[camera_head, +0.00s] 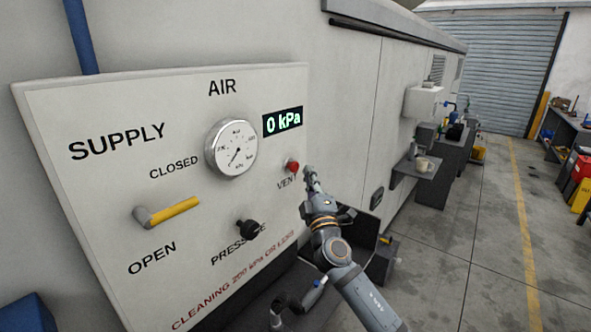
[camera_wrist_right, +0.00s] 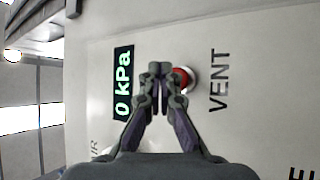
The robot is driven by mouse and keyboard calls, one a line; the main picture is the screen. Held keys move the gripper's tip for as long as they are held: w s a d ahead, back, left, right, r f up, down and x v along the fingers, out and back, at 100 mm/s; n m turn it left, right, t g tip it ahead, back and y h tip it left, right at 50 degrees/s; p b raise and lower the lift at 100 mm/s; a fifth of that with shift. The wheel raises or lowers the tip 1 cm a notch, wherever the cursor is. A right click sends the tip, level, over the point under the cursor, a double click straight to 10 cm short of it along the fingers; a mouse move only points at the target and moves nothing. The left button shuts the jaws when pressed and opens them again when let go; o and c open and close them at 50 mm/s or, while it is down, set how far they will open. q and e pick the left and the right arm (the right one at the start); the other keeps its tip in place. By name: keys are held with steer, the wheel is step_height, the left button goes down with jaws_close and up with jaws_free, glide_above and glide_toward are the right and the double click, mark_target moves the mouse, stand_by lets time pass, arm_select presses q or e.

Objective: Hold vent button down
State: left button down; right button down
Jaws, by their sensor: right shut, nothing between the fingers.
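The red vent button (camera_head: 292,167) sits on the white AIR panel (camera_head: 90,110), just above the VENT label, which my gripper partly covers. My right gripper (camera_head: 309,172) is shut and empty, just to the right of the button in the head view, with a small gap in the picture. In the right wrist view the shut fingertips (camera_wrist_right: 160,68) are in front of the panel. The red button (camera_wrist_right: 182,79) shows just right of them, partly hidden by a finger. I cannot tell how far they are from the panel surface. My left gripper is not in view.
The display (camera_head: 283,122) reads 0 kPa. A round gauge (camera_head: 231,148), a yellow supply handle (camera_head: 175,211) lying roughly sideways and a black pressure knob (camera_head: 247,230) are on the panel. A dark open bin (camera_head: 355,228) is behind my arm.

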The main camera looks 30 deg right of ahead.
steer(key=s, duration=0.1)
steer(key=s+d, duration=0.1)
steer(key=s+b, duration=0.1)
steer(key=shift+s+d, duration=0.25)
steer(key=shift+s, duration=0.05)
stand_by(0.3)
